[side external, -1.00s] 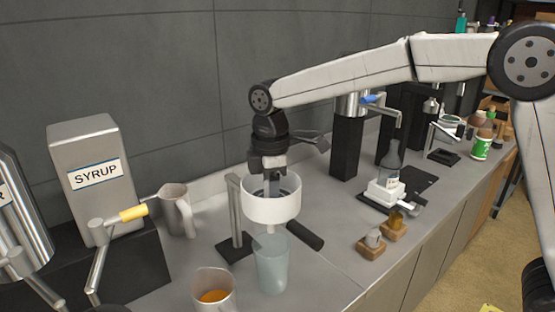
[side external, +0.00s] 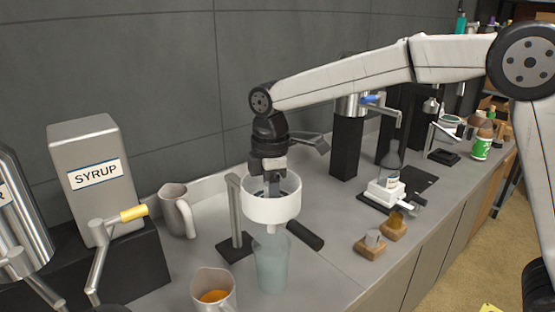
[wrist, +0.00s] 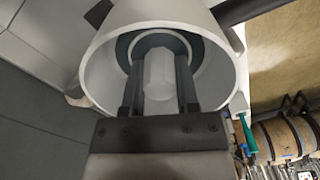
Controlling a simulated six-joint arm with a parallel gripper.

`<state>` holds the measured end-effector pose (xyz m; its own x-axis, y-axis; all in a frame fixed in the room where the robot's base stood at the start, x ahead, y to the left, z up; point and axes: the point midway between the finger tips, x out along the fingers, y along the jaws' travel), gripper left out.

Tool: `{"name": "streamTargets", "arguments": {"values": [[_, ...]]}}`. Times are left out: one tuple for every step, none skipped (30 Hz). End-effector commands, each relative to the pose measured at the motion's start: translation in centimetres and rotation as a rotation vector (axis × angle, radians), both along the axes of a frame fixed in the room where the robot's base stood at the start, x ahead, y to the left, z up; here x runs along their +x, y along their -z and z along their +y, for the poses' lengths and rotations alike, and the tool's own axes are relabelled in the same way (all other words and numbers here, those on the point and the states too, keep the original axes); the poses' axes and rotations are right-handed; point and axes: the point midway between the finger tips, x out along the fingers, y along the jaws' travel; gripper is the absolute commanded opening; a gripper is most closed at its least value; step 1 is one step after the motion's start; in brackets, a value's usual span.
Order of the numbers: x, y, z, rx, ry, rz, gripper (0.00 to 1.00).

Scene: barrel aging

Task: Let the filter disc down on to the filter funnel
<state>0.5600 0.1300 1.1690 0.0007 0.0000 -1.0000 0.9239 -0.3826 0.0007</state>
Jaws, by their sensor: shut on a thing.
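The white filter funnel (side external: 271,208) is held on a metal stand above a clear glass (side external: 272,264). My gripper (side external: 272,188) points straight down, its fingers reaching inside the funnel's rim. In the wrist view the funnel (wrist: 222,75) surrounds the fingers of my gripper (wrist: 160,85), which are shut on the pale, faceted knob of the filter disc (wrist: 158,72). A dark ring shows around the knob's far end, low inside the funnel. The disc is hidden in the side view, and I cannot tell whether its edge touches the funnel.
The stand's post (side external: 236,208) rises left of the funnel. A jug of amber liquid (side external: 213,292) stands front left, and an empty jug (side external: 177,210) behind it. The syrup dispenser (side external: 90,170) is at left. A bottle on a white scale (side external: 384,190) stands to the right.

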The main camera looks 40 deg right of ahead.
Motion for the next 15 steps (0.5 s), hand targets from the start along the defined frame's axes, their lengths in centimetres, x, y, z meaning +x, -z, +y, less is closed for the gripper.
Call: {"name": "streamTargets", "arguments": {"values": [[0.01,-0.02,0.00,0.000,0.000,0.000,0.00],[0.01,-0.02,0.00,0.000,0.000,0.000,0.00],[0.01,-0.02,0.00,0.000,0.000,0.000,0.00],[0.01,-0.02,0.00,0.000,0.000,0.000,0.00],[0.01,-0.02,0.00,0.000,0.000,0.000,0.00],[0.00,-0.02,0.01,0.000,0.000,0.000,0.00],[0.00,-0.02,0.01,0.000,0.000,0.000,0.00],[0.00,-0.02,0.00,0.000,0.000,0.000,0.00],[0.00,-0.02,0.00,0.000,0.000,0.000,0.00],[0.00,-0.02,0.00,0.000,0.000,0.000,0.00],[0.00,-0.02,0.00,0.000,0.000,0.000,0.42],[0.00,-0.02,0.00,0.000,0.000,0.000,0.54],[0.00,-0.02,0.00,0.000,0.000,0.000,0.64],[0.00,-0.02,0.00,0.000,0.000,0.000,0.73],[0.00,-0.02,0.00,0.000,0.000,0.000,0.80]]}}
